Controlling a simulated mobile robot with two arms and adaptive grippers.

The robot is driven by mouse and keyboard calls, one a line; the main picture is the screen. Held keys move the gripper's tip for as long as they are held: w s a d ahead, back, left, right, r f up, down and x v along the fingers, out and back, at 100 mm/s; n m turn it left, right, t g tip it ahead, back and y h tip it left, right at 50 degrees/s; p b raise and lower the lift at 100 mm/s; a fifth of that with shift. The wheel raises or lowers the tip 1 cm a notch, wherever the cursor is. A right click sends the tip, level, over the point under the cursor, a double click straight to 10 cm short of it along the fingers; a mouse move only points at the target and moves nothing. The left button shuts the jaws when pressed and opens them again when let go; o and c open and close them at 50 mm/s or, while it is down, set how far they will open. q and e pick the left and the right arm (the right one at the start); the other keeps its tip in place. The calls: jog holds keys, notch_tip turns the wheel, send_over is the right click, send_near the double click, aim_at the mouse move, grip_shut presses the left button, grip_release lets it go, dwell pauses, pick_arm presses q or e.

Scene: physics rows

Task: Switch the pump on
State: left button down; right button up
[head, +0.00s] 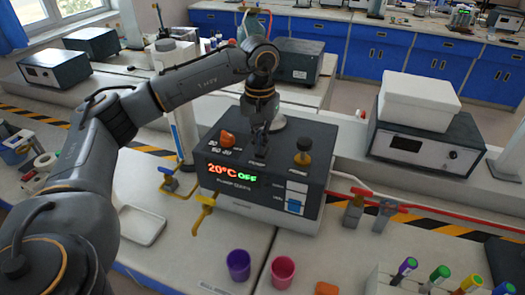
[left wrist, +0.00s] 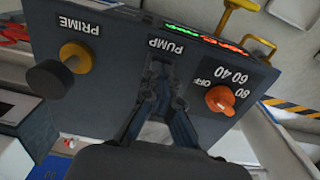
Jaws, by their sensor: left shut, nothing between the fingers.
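The pump unit (head: 225,190) is a dark box on the bench, with a lit display (head: 232,173) reading "20°C" in red and "OFF" in green. Its top carries an orange knob (head: 227,138), a PUMP label and a black-and-amber PRIME knob (head: 303,152). My left gripper (head: 261,153) points down at the top panel, between the two knobs. In the left wrist view its shut fingers (left wrist: 158,78) are at the PUMP label (left wrist: 166,46), with nothing held. The pump switch is hidden behind the fingers, and I cannot tell whether they touch it. My right gripper is out of view.
A yellow-handled valve (head: 204,211) stands at the unit's front left, and a red pipe (head: 430,214) runs right. A purple cup (head: 238,264) and a pink cup (head: 283,271) stand in front. A white tray (head: 141,226) lies at left. Capped markers (head: 438,277) stand at front right.

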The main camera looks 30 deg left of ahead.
pick_arm(q)
jog(key=shift+f+b, duration=0.45)
jog(key=shift+f, duration=0.25)
jog(key=shift+r, duration=0.15)
jog(key=shift+r+p, duration=2.4)
jog(key=shift+r, duration=1.05)
jog(key=shift+f, duration=0.1)
